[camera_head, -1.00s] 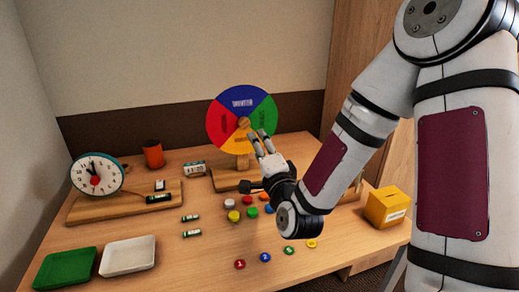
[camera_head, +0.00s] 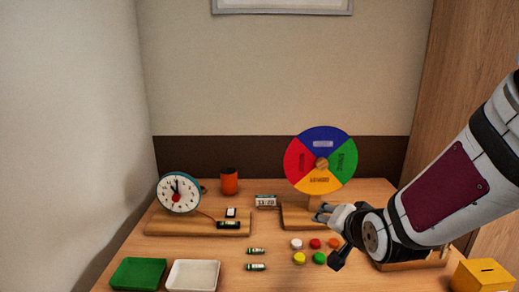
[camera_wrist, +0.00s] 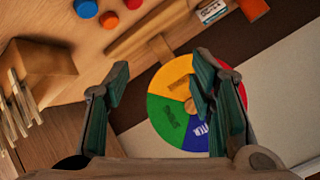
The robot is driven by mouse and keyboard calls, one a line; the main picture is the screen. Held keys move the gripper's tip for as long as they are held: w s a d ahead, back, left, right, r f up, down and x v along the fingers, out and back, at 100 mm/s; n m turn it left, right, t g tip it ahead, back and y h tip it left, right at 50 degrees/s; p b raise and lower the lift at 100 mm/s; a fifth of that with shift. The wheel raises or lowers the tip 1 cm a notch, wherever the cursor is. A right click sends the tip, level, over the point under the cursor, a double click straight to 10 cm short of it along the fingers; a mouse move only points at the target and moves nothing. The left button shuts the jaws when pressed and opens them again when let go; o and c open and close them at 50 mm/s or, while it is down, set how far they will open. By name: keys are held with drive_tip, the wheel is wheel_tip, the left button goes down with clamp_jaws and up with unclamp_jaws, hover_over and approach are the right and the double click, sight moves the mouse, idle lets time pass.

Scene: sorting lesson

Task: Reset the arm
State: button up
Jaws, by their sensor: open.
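My gripper (camera_head: 322,212) is open and empty. The season wheel (camera_head: 338,155) stands upright on a wooden base (camera_head: 292,216), with blue at top, red left, green right and yellow at bottom. In the wrist view my gripper (camera_wrist: 162,72) has its two fingers spread wide. The wheel (camera_wrist: 167,106) shows upside down behind the fingers, and the right finger hides part of it.
A clock (camera_head: 178,193), an orange cup (camera_head: 229,181) and a digital clock (camera_head: 265,201) stand at the back left. A green tray (camera_head: 138,274) and white tray (camera_head: 193,275) lie front left. Coloured discs (camera_head: 300,258) lie below my gripper. A yellow box (camera_head: 484,276) is at right.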

drive_tip(key=s+d+r+n+g, duration=0.1)
drive_tip(key=s+r+n+g, duration=0.15)
drive_tip(key=s, duration=0.95)
drive_tip(key=s+d+r+n+g, duration=0.15)
drive_tip(key=s+g, duration=0.25)
drive_tip(key=s, duration=0.7)
drive_tip(key=s+r+n+g, duration=0.1)
drive_tip(key=s+n+g, duration=0.25)
drive_tip(key=s, duration=0.85)
wheel_tip(320, 180, up, 21)
drive_tip(key=t+p, duration=0.3)
drive_tip(key=p, duration=1.6)
drive_tip(key=shift+w+a+f+h, duration=0.15)
drive_tip(key=shift+w+h, duration=0.1)
drive_tip(key=shift+h, duration=0.05)
